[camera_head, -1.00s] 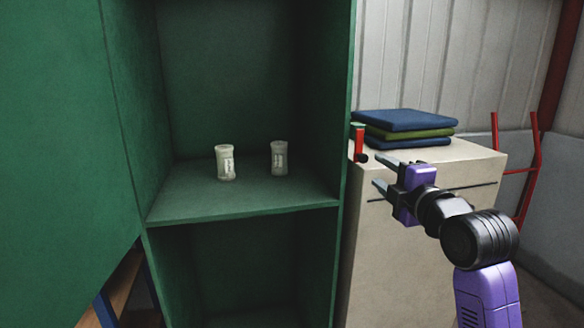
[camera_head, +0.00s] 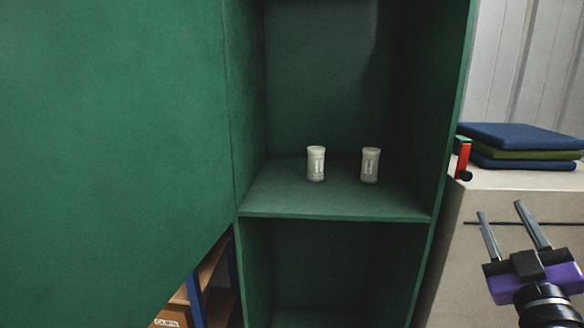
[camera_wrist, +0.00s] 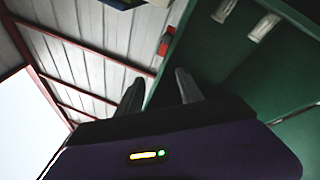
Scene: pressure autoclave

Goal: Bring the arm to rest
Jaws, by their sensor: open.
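My gripper (camera_head: 507,228) is open and empty at the lower right of the head view, in front of the pale cabinet and apart from it. Its two fingers point up and slightly left. In the wrist view its fingers (camera_wrist: 160,92) stand apart with nothing between them. Most of my arm is outside the head view.
A green cabinet (camera_head: 340,205) holds two pale jars, the left (camera_head: 316,164) and the right (camera_head: 370,165), upright on its shelf. Its green door (camera_head: 110,130) fills the left. Folded cloths (camera_head: 520,137) and a red object (camera_head: 463,158) lie on the pale cabinet (camera_head: 475,200).

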